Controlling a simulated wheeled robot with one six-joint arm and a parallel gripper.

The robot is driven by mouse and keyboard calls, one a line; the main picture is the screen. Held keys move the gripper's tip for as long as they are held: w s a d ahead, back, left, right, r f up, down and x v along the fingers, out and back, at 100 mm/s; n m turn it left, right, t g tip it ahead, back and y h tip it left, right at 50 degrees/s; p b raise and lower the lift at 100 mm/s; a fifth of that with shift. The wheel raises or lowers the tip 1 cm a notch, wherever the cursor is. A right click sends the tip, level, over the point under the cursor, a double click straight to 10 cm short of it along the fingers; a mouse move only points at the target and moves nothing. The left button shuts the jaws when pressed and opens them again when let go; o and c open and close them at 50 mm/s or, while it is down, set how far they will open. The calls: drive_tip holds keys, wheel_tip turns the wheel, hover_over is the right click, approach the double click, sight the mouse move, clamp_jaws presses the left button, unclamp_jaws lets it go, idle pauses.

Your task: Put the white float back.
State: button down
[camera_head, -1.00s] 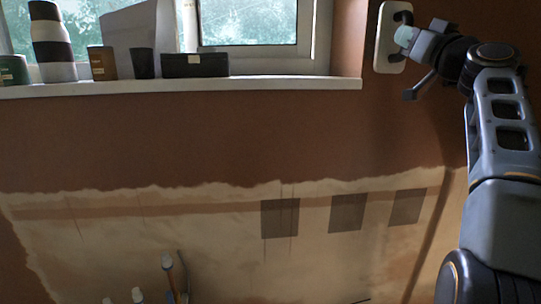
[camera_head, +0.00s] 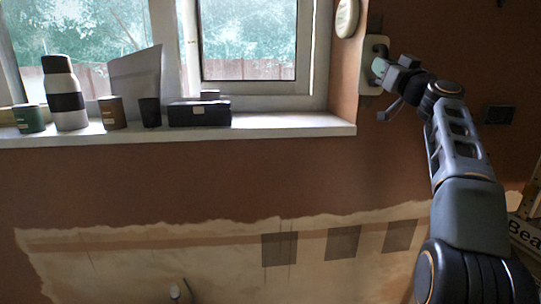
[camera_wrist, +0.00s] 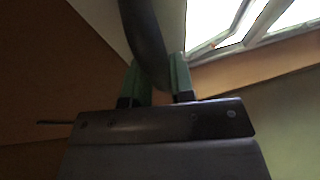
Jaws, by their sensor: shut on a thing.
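The white float (camera_head: 367,82) is a pale plate with rounded corners, upright close to the wall just right of the window recess. Its dark curved handle (camera_wrist: 147,35) runs between my green fingertips in the wrist view, with the pale plate (camera_wrist: 104,18) behind it. My gripper (camera_head: 380,68) is shut on the handle; it also shows in the wrist view (camera_wrist: 152,82). Whether the plate touches the wall, or hangs from anything, I cannot tell. Part of the plate is hidden behind my gripper.
The window sill (camera_head: 290,128) holds a green tin (camera_head: 28,119), a striped bottle (camera_head: 66,95), a brown tin (camera_head: 111,113), a black cup (camera_head: 150,112) and a dark box (camera_head: 200,113). A round cream object (camera_head: 347,18) is on the recess side. A dark wall box (camera_head: 498,114) is at right.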

sight(387, 46)
drive_tip(key=shift+w+r+p, duration=0.1)
drive_tip(key=shift+r+p, duration=3.75)
drive_tip(key=shift+p, duration=0.1)
